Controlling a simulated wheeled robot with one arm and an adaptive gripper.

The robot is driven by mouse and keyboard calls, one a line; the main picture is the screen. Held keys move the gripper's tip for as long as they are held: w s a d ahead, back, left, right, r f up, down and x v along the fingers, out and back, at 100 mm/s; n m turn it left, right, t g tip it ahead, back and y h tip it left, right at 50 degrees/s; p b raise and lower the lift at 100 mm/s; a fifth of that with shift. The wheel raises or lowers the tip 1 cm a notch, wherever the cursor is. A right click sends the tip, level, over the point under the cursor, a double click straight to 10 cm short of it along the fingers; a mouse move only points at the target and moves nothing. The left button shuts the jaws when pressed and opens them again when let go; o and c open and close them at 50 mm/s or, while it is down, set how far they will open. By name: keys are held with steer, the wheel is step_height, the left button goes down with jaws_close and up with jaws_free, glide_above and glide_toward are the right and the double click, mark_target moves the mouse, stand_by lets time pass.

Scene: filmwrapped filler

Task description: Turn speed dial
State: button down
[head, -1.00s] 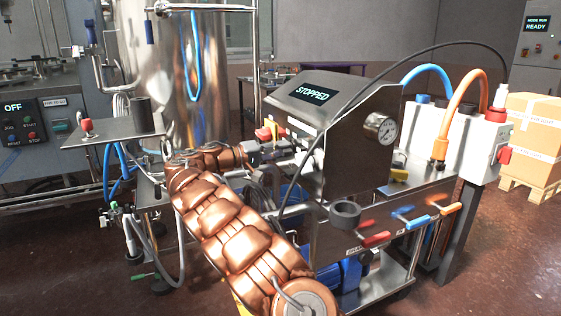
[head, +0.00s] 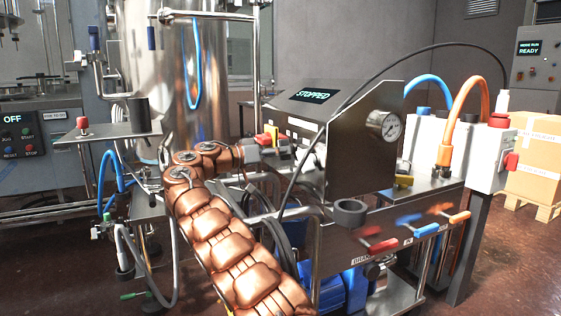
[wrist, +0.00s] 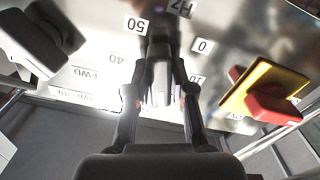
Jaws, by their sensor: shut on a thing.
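The speed dial (wrist: 161,76) sits on a shiny steel panel, ringed by upside-down number labels, among them 50 (wrist: 136,25), 40 (wrist: 117,57) and 0 (wrist: 202,45). In the wrist view, my gripper (wrist: 161,92) has its two fingers closed on the dial from either side. The fingers and reflections hide much of the knob, so its pointer setting cannot be read. In the head view, the display (head: 314,95) above the panel reads STOPPED. The dial is hidden there behind the housing's side plate (head: 362,150), and my gripper is hard to make out.
A red knob on a yellow plate (wrist: 262,88) stands close right of my gripper in the wrist view. A dark knob (wrist: 38,40) is at the left. In the head view, a gauge (head: 386,125), coloured valve handles (head: 381,246) and a black cable surround the machine.

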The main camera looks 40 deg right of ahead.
steer(key=m, duration=0.1)
steer(key=m+b, duration=0.1)
steer(key=m, duration=0.1)
steer(key=m+b, duration=0.1)
steer(key=shift+w+f+m, duration=0.15)
steer(key=shift+f+m, duration=0.1)
steer(key=shift+m, duration=0.05)
steer(key=shift+r+m+b, duration=0.2)
steer(key=shift+m+b, duration=0.1)
steer(key=shift+m, duration=2)
steer(key=c, duration=1)
jaws_free()
steer(key=v, duration=0.7)
steer(key=shift+a, duration=0.2)
steer(key=shift+w, duration=0.1)
